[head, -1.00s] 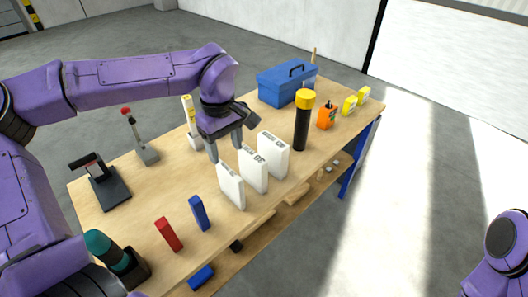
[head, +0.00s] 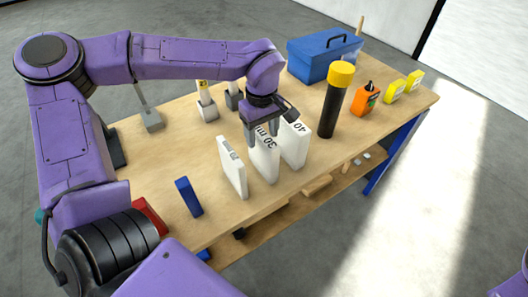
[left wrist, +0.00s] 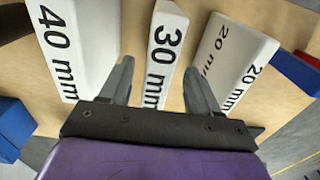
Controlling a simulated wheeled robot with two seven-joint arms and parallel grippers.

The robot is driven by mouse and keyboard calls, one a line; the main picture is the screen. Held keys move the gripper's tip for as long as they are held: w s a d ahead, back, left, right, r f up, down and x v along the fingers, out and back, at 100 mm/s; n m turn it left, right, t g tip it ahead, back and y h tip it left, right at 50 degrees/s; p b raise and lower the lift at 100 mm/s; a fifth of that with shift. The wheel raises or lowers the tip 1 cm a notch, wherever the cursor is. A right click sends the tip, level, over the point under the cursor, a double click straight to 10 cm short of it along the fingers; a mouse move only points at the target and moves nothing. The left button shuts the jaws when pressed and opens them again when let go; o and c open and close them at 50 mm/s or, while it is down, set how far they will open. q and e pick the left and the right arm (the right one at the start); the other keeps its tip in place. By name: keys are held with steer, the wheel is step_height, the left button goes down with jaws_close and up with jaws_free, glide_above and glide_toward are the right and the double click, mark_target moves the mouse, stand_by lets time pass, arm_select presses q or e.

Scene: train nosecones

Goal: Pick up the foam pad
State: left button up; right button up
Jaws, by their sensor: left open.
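Three white foam pads stand upright in a row on the wooden workbench (head: 235,215): the 20 mm pad (head: 233,172), the 30 mm pad (head: 266,170) and the 40 mm pad (head: 294,152). My left gripper (head: 264,138) is open and pointed down at the 30 mm pad. In the left wrist view my open fingers (left wrist: 158,68) lie on either side of the 30 mm pad (left wrist: 162,45), with the 40 mm pad (left wrist: 78,45) at left and the 20 mm pad (left wrist: 232,60) at right. Contact with the pad cannot be told. My right gripper is not in view.
A black cylinder with a yellow cap (head: 336,100) stands right of the pads. A blue block (head: 189,197) and a red block (head: 150,216) are front left.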

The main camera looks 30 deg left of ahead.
mark_target(263, 154)
arm_select(q)
step_height(263, 154, down, 6)
steer(key=shift+w+r+p, duration=0.1)
steer(key=shift+r+p, duration=0.05)
steer(key=shift+p, duration=0.45)
steer(key=c, duration=1.1)
